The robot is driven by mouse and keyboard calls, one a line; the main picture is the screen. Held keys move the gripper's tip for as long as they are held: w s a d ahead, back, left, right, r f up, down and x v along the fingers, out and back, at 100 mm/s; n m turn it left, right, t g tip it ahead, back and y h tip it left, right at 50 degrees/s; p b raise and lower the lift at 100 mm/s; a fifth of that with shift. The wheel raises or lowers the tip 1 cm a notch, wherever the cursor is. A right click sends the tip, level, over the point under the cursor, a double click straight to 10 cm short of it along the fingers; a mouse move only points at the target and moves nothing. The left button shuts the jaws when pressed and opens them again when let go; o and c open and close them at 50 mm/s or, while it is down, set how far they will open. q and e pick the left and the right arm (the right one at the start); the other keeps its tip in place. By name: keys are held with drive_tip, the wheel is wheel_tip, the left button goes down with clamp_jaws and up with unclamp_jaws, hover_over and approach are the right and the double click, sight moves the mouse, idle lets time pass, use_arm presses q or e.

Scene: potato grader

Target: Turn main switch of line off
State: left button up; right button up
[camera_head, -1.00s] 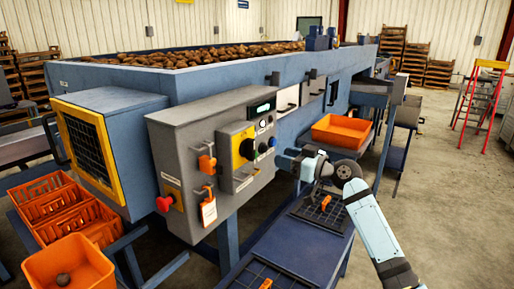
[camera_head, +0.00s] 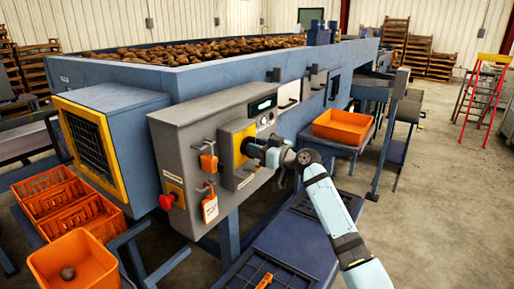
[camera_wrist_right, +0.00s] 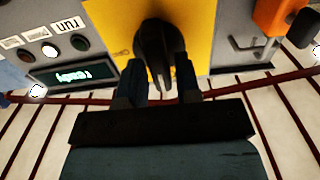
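The main switch is a black rotary knob (camera_head: 245,148) on a yellow plate (camera_head: 237,133) on the grey control box (camera_head: 180,133). In the right wrist view, which is upside down, the knob (camera_wrist_right: 157,50) points along the picture's vertical. My right gripper (camera_head: 256,152) is at the switch. In the wrist view its two fingers (camera_wrist_right: 162,78) stand apart, one on each side of the knob's handle. Firm contact does not show. The gripper hides part of the knob in the head view. My left gripper is not in view.
A red emergency knob (camera_head: 167,201) is at the box's lower left. A lit display (camera_wrist_right: 75,76) reads "ready". An orange crate (camera_head: 342,126) stands behind my right arm.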

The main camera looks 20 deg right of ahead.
clamp_jaws()
drive_tip(key=shift+m, duration=0.3)
drive_tip(key=m+p, duration=0.2)
drive_tip(key=m, duration=0.3)
drive_tip(key=m+p, duration=0.2)
drive_tip(key=m, duration=0.4)
drive_tip(key=m+p, duration=0.2)
drive_tip(key=m, duration=0.4)
drive_tip(key=shift+w+d+f, duration=0.2)
drive_tip(key=shift+d+f, duration=0.05)
drive_tip(key=shift+m, duration=0.3)
drive_tip(key=shift+o, duration=1.8)
unclamp_jaws()
drive_tip(key=shift+f, duration=0.1)
